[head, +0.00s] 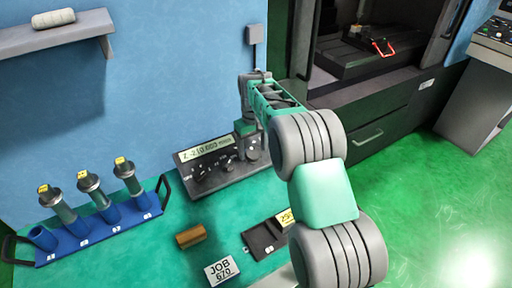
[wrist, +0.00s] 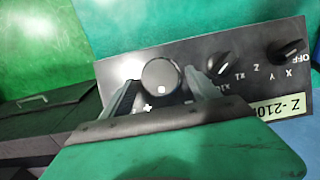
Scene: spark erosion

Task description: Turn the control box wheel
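The control box (head: 232,178) is a dark panel on the green bench with a lit display reading about Z -210.000. In the wrist view its face (wrist: 120,68) is upside down. The wheel (wrist: 160,76) is a round dark knob with a small light mark, at the end of the panel away from the axis knobs. My gripper (wrist: 163,84) is over it, with one finger on each side. The fingers look apart from the wheel, with a small gap on both sides. In the head view my gripper (head: 246,132) partly hides that end of the box.
Selector knobs (wrist: 219,66) sit beside the wheel. A machine cabinet (head: 380,125) stands at right.

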